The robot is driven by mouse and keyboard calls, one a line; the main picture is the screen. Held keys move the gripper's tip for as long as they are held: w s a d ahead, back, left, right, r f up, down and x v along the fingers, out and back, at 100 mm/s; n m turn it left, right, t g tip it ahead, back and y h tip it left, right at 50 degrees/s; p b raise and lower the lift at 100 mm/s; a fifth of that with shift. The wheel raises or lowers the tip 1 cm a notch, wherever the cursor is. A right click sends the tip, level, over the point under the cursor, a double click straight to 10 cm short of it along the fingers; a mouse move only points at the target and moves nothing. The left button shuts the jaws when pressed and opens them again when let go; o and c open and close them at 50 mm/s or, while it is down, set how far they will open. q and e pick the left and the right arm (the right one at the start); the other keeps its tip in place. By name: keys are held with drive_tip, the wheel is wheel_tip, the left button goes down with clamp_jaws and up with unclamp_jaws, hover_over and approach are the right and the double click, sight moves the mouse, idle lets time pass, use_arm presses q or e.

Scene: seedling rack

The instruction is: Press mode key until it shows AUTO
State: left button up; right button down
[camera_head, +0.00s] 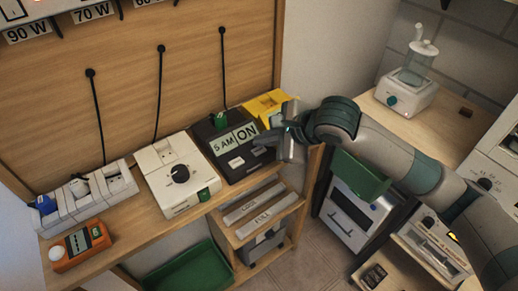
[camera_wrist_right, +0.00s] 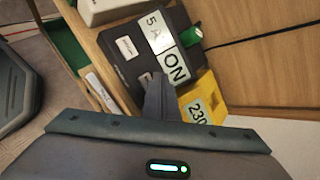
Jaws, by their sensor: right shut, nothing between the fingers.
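The dark timer box (camera_head: 232,168) stands on the wooden shelf, with a white display card reading "5 AM" and another card (camera_head: 243,133) reading "ON". In the right wrist view the box (camera_wrist_right: 178,22) shows the same cards and two small pale labelled keys, one clear key (camera_wrist_right: 128,48) and one (camera_wrist_right: 146,80) partly hidden by my fingers. Their lettering is too small to read. My right gripper (camera_head: 260,139) is shut and empty, its tips over the box's right side by the "ON" card. In the right wrist view its fingers (camera_wrist_right: 158,92) point at the box; contact cannot be told. My left gripper is out of view.
A yellow box (camera_head: 268,104) stands right behind the timer. A white dial unit (camera_head: 172,192) is to its left, then a white socket strip (camera_head: 85,205) and an orange meter (camera_head: 77,247). Black cords hang behind. A green tray (camera_head: 190,270) is below.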

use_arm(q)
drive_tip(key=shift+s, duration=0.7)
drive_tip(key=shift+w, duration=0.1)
